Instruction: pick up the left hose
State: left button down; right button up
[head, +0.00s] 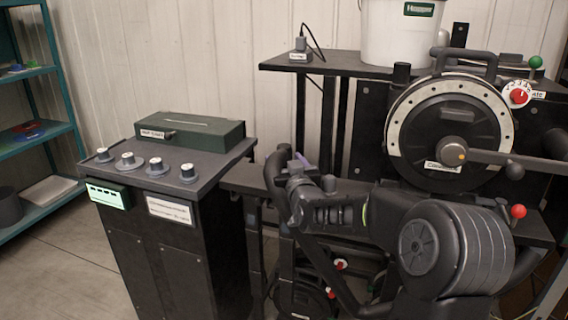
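A dark curved tube (277,185) arcs at the middle of the head view, beside the small shelf next to the cabinet. It looks like a hose, but I cannot tell for sure whether it is the left hose. My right arm reaches in from the lower right, and its far end lies close to this tube. The fingers of the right gripper are too dark and overlapped to make out, so I cannot tell whether they are open or touch the tube. My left gripper is not in view.
A black cabinet (165,240) with knobs and a green box (190,129) stands at the left. The round seed meter (450,130) with a crank handle stands at the right. A white bucket (400,40) sits on the bench behind. A teal shelf (40,136) is far left.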

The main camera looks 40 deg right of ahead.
jog(key=shift+w, duration=0.15)
jog(key=shift+c, duration=0.3)
jog(key=shift+r, duration=0.1)
grip_shut()
dwell(0.6)
